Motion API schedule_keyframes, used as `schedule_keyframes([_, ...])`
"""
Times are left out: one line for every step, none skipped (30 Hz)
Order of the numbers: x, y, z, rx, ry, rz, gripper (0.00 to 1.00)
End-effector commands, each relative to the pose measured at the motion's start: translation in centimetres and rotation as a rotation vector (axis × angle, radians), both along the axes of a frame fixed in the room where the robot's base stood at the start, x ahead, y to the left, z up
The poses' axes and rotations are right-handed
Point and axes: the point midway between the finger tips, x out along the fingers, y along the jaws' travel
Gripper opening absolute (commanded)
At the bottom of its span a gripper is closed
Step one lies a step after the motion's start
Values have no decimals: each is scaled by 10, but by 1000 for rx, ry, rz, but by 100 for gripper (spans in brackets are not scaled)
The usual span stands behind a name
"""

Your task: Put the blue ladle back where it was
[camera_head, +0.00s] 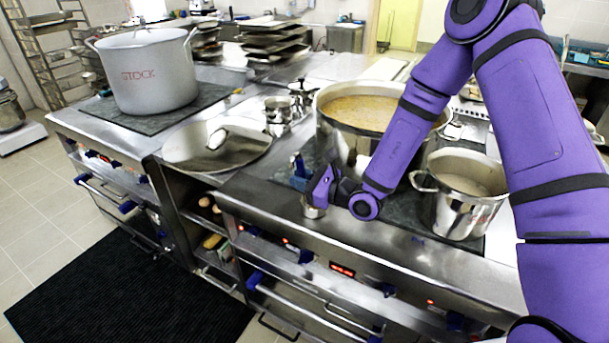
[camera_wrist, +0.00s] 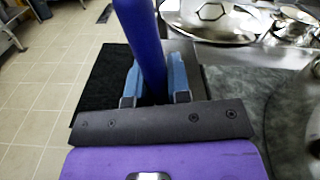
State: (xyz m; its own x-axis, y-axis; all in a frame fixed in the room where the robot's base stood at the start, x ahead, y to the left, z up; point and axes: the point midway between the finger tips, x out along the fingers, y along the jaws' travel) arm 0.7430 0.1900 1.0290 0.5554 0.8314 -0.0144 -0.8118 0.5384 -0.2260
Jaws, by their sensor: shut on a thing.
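The blue ladle's handle (camera_wrist: 143,40) stands between my two pale blue fingers in the wrist view and runs out past the top edge. My gripper (camera_wrist: 156,82) is shut on it. In the head view my gripper (camera_head: 300,180) is above the front edge of the right-hand stove, just left of the large soup pot (camera_head: 338,150). The handle's blue upper end (camera_head: 297,161) rises there. A small metal cup shape (camera_head: 314,209) shows just below my gripper; it looks like the ladle's bowl, but my wrist partly hides it.
A round steel lid (camera_head: 215,150) lies left of my gripper. Small steel pots (camera_head: 279,110) stand behind it. A smaller filled pot (camera_head: 466,195) stands right of my forearm. The grey STOCK pot (camera_head: 150,75) is on the left stove. A black mat (camera_head: 120,290) lies on the floor.

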Motion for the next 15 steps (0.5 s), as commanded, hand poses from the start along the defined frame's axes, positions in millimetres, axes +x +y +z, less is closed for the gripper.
schedule_keyframes([0,0,0,0,-1,0,0])
schedule_keyframes([0,0,1,0,-1,0,0])
schedule_keyframes([0,0,1,0,-1,0,0])
schedule_keyframes([0,0,1,0,-1,0,0])
schedule_keyframes([0,0,1,1,-1,0,0])
schedule_keyframes([0,0,0,1,-1,0,0])
schedule_keyframes([0,0,0,1,-1,0,0])
schedule_keyframes([0,0,-1,1,-1,0,0])
schedule_keyframes([0,0,-3,1,-1,0,0])
schedule_keyframes([0,0,-3,1,1,0,20])
schedule_keyframes([0,0,-3,0,0,0,27])
schedule_keyframes([0,0,-3,0,0,0,36])
schedule_keyframes([0,0,-3,0,0,0,43])
schedule_keyframes([0,0,-3,0,0,0,43])
schedule_keyframes([0,0,-3,0,0,0,43])
